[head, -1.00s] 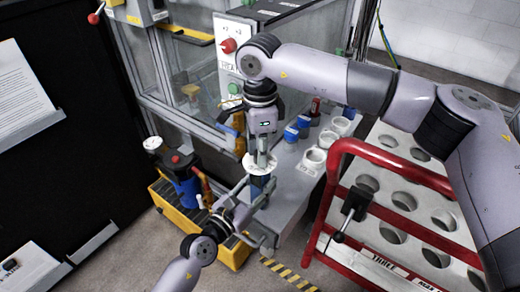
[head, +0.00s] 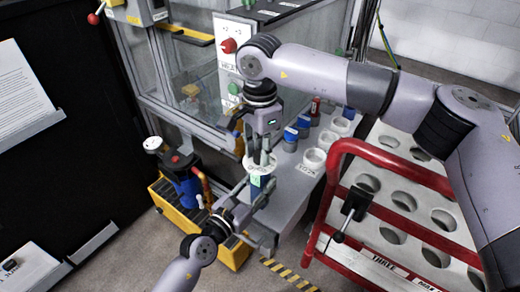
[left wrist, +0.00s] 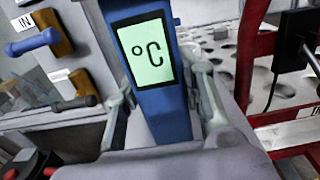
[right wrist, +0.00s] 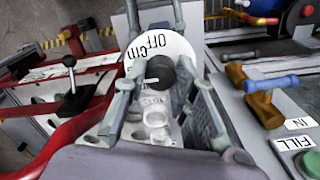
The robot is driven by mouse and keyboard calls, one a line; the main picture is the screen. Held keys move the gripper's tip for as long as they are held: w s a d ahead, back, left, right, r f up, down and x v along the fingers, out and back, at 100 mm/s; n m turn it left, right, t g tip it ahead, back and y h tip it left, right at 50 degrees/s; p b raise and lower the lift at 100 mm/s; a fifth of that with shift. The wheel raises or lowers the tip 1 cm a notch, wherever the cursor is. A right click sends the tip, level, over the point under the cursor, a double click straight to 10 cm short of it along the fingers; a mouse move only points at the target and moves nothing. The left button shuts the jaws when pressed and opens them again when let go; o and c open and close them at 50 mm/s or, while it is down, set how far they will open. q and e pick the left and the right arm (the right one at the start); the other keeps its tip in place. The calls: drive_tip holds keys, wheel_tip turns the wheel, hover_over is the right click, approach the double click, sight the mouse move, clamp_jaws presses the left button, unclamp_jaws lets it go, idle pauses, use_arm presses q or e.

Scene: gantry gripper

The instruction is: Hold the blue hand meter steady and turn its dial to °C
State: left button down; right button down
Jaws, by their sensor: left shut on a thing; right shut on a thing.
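The blue hand meter (head: 257,187) is above the grey bench's near end. In the left wrist view its body (left wrist: 165,118) stands between my left fingers, and its lit green screen (left wrist: 146,53) reads °C. My left gripper (head: 247,193) is shut on the meter's body from below. The white dial disc (head: 258,166) is at the meter's top. In the right wrist view the dial (right wrist: 163,46) shows "OFF" and other lettering around a black knob (right wrist: 161,72) with a white mark. My right gripper (head: 262,152) is shut on the knob from above; its fingers partly hide the disc.
White round cups and blue-topped items stand on the grey bench (head: 285,190). A red-railed rack (head: 400,160) with round holes is at the right. A yellow crate (head: 235,252) with a blue and black item stands on the floor at the left.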

drive_tip(key=shift+w, duration=0.1)
drive_tip(key=c, duration=1.3)
unclamp_jaws()
drive_tip(key=shift+r, duration=0.1)
wheel_tip(320, 180, up, 12)
use_arm(q)
drive_tip(key=c, duration=1)
unclamp_jaws()
